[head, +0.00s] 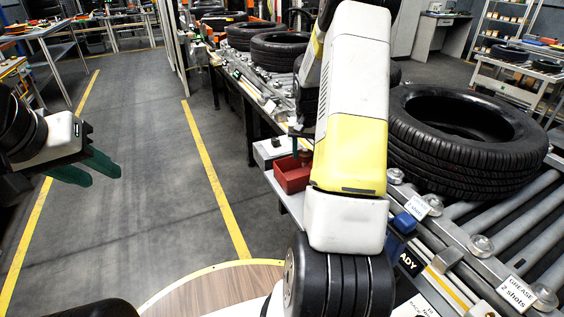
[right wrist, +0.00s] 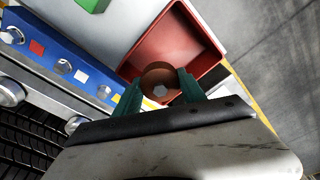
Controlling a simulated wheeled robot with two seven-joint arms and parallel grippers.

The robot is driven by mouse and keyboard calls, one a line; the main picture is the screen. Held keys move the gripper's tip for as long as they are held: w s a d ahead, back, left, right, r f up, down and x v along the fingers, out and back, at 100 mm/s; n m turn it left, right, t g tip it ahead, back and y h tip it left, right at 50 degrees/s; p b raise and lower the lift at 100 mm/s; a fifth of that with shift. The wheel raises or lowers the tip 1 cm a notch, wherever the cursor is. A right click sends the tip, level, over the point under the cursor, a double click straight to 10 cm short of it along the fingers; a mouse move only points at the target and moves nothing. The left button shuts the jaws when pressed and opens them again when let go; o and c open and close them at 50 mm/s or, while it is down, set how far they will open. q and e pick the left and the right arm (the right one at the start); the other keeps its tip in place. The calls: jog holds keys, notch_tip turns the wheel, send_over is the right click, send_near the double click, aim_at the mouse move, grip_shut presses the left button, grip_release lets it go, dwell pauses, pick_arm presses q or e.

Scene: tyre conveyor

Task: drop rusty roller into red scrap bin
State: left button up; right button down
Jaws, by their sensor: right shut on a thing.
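The rusty roller (right wrist: 159,79) is a brown cylinder with a pale hexagonal centre, held between the green fingers of my right gripper (right wrist: 160,88). In the right wrist view it overlaps the near part of the red scrap bin (right wrist: 190,38); its height above the bin is hard to tell. In the head view the red bin (head: 292,174) stands on a grey ledge left of my right arm. That arm hides most of the right gripper, and a green finger shows above the bin. My left gripper (head: 104,178) has its green fingers apart, empty, over the floor at left.
A large tyre (head: 465,140) lies on the roller conveyor (head: 500,225) to the right. Several other tyres lie further back along the line. A grey box (head: 270,150) stands beside the bin. The floor (head: 140,140) at left is clear.

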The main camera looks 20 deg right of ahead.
jog(key=shift+f, duration=1.25)
jog(key=c, duration=0.6)
grip_release()
jog(key=shift+s+a+r, duration=0.1)
jog(key=shift+s+r, duration=0.05)
jog(key=shift+r, duration=1.15)
jog(key=shift+s+a+r, duration=0.1)
jog(key=shift+s+r, duration=0.05)
jog(key=shift+r, duration=1.15)
jog(key=shift+s+a+r, duration=0.1)
jog(key=shift+s+r, duration=0.05)
jog(key=shift+r, duration=1.15)
